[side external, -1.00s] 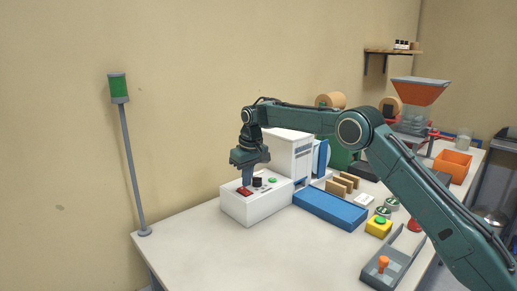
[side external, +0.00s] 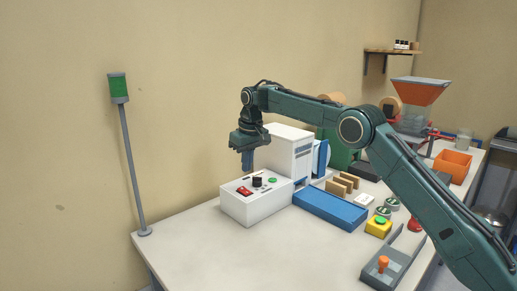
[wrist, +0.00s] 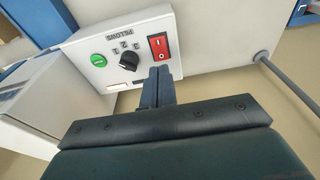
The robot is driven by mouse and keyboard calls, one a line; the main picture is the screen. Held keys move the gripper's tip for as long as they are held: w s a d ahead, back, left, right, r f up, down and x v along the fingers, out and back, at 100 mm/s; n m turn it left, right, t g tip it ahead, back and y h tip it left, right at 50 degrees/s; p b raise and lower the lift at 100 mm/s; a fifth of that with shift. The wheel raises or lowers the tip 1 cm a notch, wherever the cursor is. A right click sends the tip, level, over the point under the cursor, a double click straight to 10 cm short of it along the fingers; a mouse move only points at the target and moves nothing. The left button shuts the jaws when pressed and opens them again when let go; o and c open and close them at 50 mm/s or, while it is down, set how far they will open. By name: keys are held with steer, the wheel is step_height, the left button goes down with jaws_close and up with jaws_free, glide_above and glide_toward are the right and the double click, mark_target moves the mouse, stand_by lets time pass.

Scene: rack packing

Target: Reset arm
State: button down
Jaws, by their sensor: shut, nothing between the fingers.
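My gripper (side external: 248,160) is shut and empty. It hangs pointing down above the back edge of the white control box, apart from it. In the wrist view my gripper's fingers (wrist: 158,72) are together, just beside the box face. The white control box (side external: 250,210) carries a red rocker switch (side external: 244,191), a black knob (side external: 257,182) and a green button (side external: 272,181). The wrist view shows the red switch (wrist: 159,46) marked 1 and 0, the knob (wrist: 129,61) with numbers around it, and the green button (wrist: 98,60).
A white machine (side external: 290,150) stands behind the box. A pole with a green lamp (side external: 119,87) stands at left. The front left table is clear.

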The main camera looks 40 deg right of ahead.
steer(key=shift+r, duration=0.1)
steer(key=s+a+r+t, duration=0.1)
steer(key=s+r, duration=0.6)
steer(key=s, duration=0.4)
steer(key=s+a+r+t, duration=0.1)
steer(key=s+r, duration=0.6)
steer(key=s, duration=0.3)
steer(key=s+f+t, duration=0.1)
steer(key=s+f, duration=0.3)
steer(key=s, duration=0.8)
steer(key=s+f, duration=0.4)
steer(key=s, duration=0.9)
steer(key=shift+s+a+f+t, duration=0.2)
steer(key=shift+s+a+t, duration=0.05)
steer(key=shift+t, duration=0.15)
